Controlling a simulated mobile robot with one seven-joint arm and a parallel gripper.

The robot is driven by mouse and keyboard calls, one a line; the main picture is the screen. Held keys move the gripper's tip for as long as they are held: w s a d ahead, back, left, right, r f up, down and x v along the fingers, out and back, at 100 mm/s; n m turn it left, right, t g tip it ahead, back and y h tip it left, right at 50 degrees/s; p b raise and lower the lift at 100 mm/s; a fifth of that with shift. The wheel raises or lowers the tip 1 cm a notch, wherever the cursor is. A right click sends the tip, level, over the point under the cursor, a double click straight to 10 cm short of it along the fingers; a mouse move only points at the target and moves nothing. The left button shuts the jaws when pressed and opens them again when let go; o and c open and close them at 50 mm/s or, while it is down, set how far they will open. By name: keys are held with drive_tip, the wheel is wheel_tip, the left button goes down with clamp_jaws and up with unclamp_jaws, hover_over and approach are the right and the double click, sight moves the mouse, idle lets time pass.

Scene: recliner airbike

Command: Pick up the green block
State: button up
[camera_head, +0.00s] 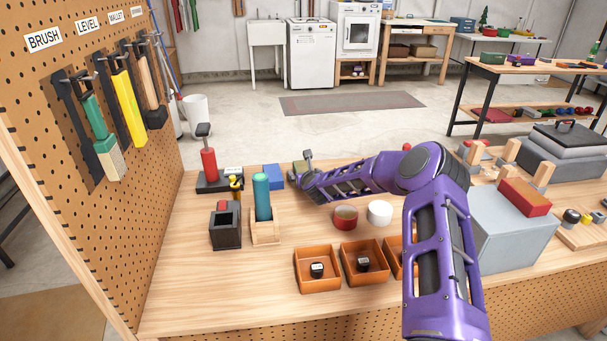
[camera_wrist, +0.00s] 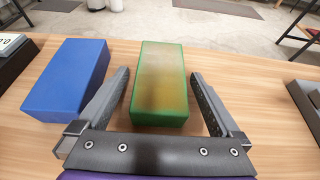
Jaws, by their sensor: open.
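The green block (camera_wrist: 160,85) lies on the wooden bench top in the middle of the wrist view. It has a green rim and side and a brownish, blurred top face. My gripper (camera_wrist: 161,76) is open, with one finger on each side of the block and a visible gap on both sides. I cannot tell how far the fingers are above the bench. In the head view my gripper (camera_head: 302,177) is at the bench's far edge, and it hides much of the block there.
A blue block (camera_wrist: 68,78) lies close beside my left finger. In the head view, a teal cylinder (camera_head: 262,196) stands in a wooden holder nearby. A pegboard (camera_head: 60,140) rises at left.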

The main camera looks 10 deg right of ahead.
drive_tip(key=shift+w, duration=0.1)
drive_tip(key=shift+c, duration=0.2)
drive_tip(key=c, duration=1.4)
drive_tip(key=shift+c, duration=0.2)
drive_tip(key=shift+r, duration=0.1)
